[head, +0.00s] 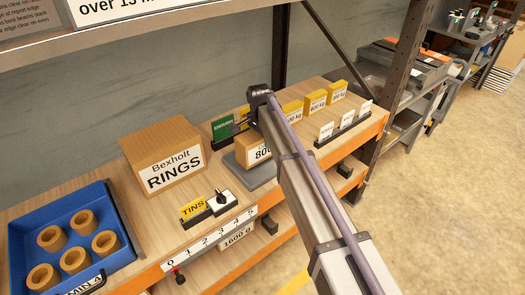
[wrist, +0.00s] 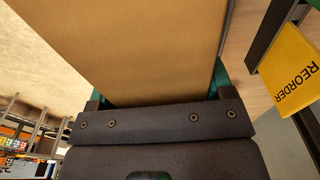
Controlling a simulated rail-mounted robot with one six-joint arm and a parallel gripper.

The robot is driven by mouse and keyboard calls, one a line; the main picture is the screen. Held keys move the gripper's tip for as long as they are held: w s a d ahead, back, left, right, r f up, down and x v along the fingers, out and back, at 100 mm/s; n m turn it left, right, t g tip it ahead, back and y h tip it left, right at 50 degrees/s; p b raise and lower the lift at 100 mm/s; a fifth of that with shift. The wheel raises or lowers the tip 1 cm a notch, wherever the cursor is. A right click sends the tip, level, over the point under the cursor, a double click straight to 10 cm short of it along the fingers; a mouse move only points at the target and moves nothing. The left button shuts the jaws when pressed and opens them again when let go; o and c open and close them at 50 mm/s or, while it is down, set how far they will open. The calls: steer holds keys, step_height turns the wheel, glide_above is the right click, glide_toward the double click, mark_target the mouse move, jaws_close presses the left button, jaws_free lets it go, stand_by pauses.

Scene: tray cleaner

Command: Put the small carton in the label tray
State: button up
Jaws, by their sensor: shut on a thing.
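The small carton (head: 254,151) is brown cardboard with a white label, partly readable as "800". In the head view it is at the grey scale-like platform (head: 262,178), partly hidden by my arm; I cannot tell whether it touches the platform. In the wrist view the carton's plain brown face (wrist: 140,45) fills the space between the teal-edged fingers of my gripper (wrist: 155,92), which is shut on it. A dark tray holding several white label cards (head: 350,127) stands to the right at the shelf's front edge; I cannot tell if it is the label tray.
A larger "Bexholt RINGS" box (head: 165,160) stands left of the platform. A blue bin (head: 22,236) with several rings is far left. Yellow cards (head: 316,100) line the back; a REORDER card (wrist: 290,70) is near my gripper.

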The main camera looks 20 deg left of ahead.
step_height(320, 180, down, 4)
steer(key=b, duration=0.3)
steer(key=shift+b, duration=0.35)
steer(key=shift+r, duration=0.3)
steer(key=shift+f, duration=0.25)
steer(key=o, duration=1.5)
steer(key=shift+r, duration=0.1)
steer(key=shift+c, duration=0.2)
steer(key=r+p, duration=1.2)
steer(key=shift+s+a+r+p, duration=0.2)
steer(key=shift+s+r+p, duration=0.1)
steer(key=shift+s+p, duration=0.1)
steer(key=shift+f, duration=0.1)
